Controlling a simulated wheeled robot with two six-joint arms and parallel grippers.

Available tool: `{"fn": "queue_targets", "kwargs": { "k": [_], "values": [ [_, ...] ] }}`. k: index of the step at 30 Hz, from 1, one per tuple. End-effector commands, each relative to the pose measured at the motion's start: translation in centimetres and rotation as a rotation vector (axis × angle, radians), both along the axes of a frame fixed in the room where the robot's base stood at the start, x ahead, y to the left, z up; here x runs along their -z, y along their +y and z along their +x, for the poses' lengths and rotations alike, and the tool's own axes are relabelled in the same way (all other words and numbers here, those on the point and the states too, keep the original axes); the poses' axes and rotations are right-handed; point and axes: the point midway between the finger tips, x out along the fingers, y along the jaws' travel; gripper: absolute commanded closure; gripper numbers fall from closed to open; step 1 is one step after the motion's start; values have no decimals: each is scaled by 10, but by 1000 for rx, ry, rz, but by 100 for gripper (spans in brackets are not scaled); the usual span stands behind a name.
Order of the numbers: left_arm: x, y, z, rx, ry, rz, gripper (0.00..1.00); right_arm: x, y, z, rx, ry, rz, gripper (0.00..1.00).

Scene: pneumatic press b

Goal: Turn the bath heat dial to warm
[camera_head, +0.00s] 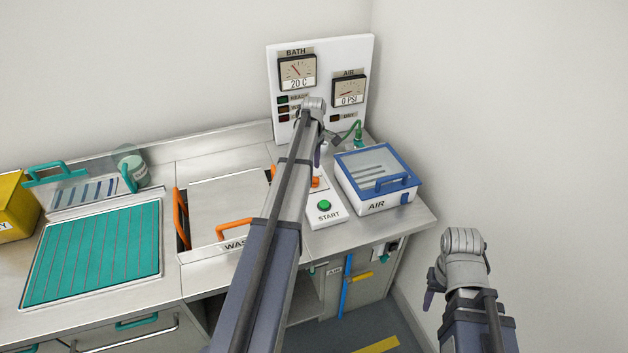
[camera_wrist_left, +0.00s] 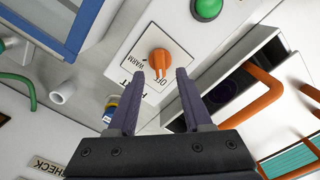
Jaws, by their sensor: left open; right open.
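The orange bath heat dial (camera_wrist_left: 160,62) sits on a white plate marked OFF and WARM in the left wrist view. Its narrow end appears to face the OFF side. In the head view a bit of the dial (camera_head: 315,182) shows beside my left arm. My left gripper (camera_wrist_left: 161,75) is open above the panel, with its fingertips on either side of the dial in the picture; I cannot tell whether they touch it. In the head view the bath gauge (camera_head: 298,71) reads 20 C. My right gripper (camera_head: 431,296) is open, off the counter's right side.
A green START button (camera_head: 324,205) is close to the dial. A blue-framed AIR box (camera_head: 376,178) stands to its right. A lidded basin with orange handles (camera_head: 229,205) is to the left. The gauge board (camera_head: 356,55) rises behind. A teal mat (camera_head: 93,251) lies further left.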

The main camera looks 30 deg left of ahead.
Motion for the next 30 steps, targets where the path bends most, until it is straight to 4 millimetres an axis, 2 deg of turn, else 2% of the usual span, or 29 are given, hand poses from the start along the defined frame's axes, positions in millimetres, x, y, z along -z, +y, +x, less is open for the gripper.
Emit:
{"fn": "queue_targets", "kwargs": {
  "k": [1, 7, 19, 30],
  "values": [
    [14, 0, 0, 0, 0, 0, 50, 14, 0, 0, 0, 0, 0, 50],
    [36, 0, 0, 1, 0, 0, 50, 36, 0, 0, 0, 0, 0, 50],
    [40, 0, 0, 1, 0, 0, 50, 40, 0, 0, 0, 0, 0, 50],
    [40, 0, 0, 1, 0, 0, 90, 41, 0, 0, 0, 0, 0, 50]
  ]
}}
